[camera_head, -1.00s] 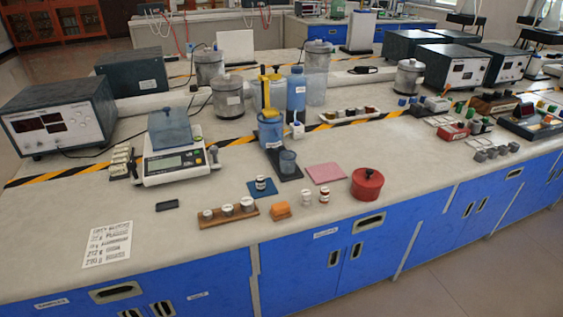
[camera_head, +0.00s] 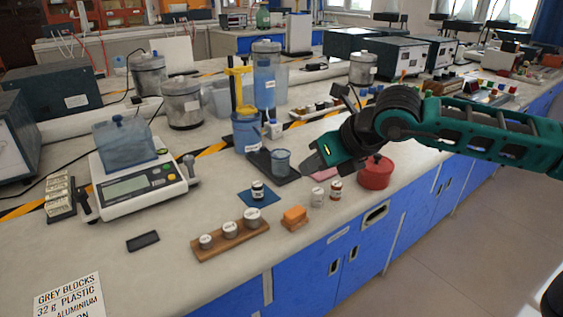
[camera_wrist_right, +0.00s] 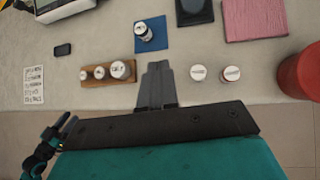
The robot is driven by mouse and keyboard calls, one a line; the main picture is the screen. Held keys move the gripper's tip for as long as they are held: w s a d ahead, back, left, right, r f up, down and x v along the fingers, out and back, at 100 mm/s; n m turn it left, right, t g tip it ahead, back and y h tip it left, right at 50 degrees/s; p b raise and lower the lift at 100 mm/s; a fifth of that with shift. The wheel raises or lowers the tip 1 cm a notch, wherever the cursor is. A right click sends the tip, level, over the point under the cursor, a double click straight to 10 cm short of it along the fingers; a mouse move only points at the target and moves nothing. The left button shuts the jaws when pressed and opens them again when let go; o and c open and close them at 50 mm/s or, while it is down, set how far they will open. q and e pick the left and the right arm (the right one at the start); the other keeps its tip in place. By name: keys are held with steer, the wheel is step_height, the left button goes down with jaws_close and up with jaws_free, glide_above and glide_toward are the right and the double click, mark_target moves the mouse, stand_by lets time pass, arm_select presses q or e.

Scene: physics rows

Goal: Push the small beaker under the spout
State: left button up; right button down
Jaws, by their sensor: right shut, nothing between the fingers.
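The small beaker (camera_head: 281,160) is a clear bluish cup. It stands upright on a dark mat (camera_head: 289,179), at front right of a blue container (camera_head: 247,132). I cannot clearly make out the spout. My right gripper (camera_head: 309,163) is shut and empty, just right of the beaker in the head view with a small visible gap. In the wrist view its shut fingers (camera_wrist_right: 157,84) point toward the bench, and part of the dark mat (camera_wrist_right: 195,12) shows at the top.
A blue pad with a small jar (camera_head: 257,190), an orange block (camera_head: 295,217), two small jars and a red pot (camera_head: 375,173) stand near the front edge. A wooden weight holder (camera_head: 231,240) and a balance (camera_head: 140,188) are to the left.

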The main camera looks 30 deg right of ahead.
steer(key=d+r+h, duration=0.1)
steer(key=d+h, duration=0.1)
steer(key=d, duration=0.2)
glide_toward(284, 163)
steer(key=f, duration=0.1)
steer(key=s+f, duration=0.1)
steer(key=f, duration=0.1)
steer(key=shift+f+t, duration=0.25)
steer(key=shift+t, duration=0.05)
steer(key=w, duration=0.3)
steer(key=shift+w+a+f, duration=0.15)
steer(key=shift+w+f, duration=0.05)
steer(key=shift+f, duration=0.15)
arm_select(q)
steer(key=shift+w+d+f, duration=0.1)
steer(key=shift+w, duration=0.1)
arm_select(e)
steer(key=shift+w, duration=0.65)
steer(key=shift+f, duration=0.1)
